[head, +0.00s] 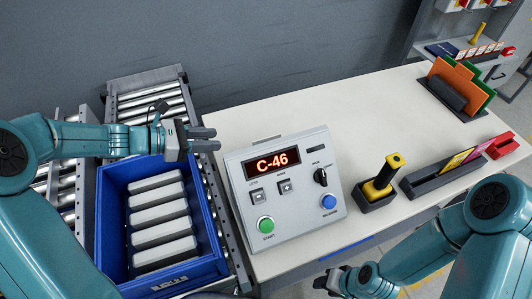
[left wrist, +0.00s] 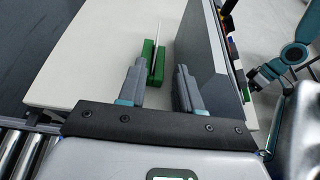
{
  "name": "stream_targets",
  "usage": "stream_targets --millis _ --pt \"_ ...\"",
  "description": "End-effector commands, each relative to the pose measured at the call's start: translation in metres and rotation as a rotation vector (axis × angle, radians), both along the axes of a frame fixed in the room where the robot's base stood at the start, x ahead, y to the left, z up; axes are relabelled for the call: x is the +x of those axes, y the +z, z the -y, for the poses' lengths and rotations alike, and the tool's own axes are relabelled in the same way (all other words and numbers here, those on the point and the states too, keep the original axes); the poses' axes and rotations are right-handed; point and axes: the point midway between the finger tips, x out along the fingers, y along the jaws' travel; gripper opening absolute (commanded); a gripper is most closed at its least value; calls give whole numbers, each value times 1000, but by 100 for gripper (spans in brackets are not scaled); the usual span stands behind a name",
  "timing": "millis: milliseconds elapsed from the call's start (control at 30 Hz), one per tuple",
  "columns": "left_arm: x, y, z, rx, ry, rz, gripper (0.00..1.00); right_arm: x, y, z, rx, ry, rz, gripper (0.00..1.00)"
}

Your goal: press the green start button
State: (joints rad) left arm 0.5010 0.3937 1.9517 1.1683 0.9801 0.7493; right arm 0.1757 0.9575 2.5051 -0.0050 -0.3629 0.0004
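The green start button (head: 265,225) sits at the lower left of the sloped grey control box (head: 300,220) on the white table, with nothing touching it. The box's display reads C-46. My left gripper (head: 213,139) is open and empty, beyond the box's upper left corner and apart from the button. Its two fingers show with a gap between them in the left wrist view (left wrist: 160,85). My right gripper (head: 328,282) is low, in front of the table; its fingers are too small to tell. The button cannot be made out in the left wrist view.
A blue button (head: 329,202) and a black knob (head: 320,176) are on the same box. A blue crate (head: 106,215) of grey blocks stands left on rollers. A yellow-and-black handle (head: 381,182) stands right of the box. The table's back middle (head: 350,105) is clear.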

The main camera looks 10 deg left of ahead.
Motion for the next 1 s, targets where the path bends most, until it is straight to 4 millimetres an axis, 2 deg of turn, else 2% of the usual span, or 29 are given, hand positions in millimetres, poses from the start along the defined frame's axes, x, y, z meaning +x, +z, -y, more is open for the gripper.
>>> stream_targets --millis 133,333,700,1000 --pt "1 -17 0 0 -1 0 34 0 -17 0 0 0 0 43" --pt "6 -22 7 -2 -2 -1 34 0 -18 0 0 0 0 43" --pt "49 -51 70 -1 -5 -3 34 0 -7 0 0 0 1 43" --pt "65 -60 92 0 -2 -1 34 0 -1 0 0 0 0 43"
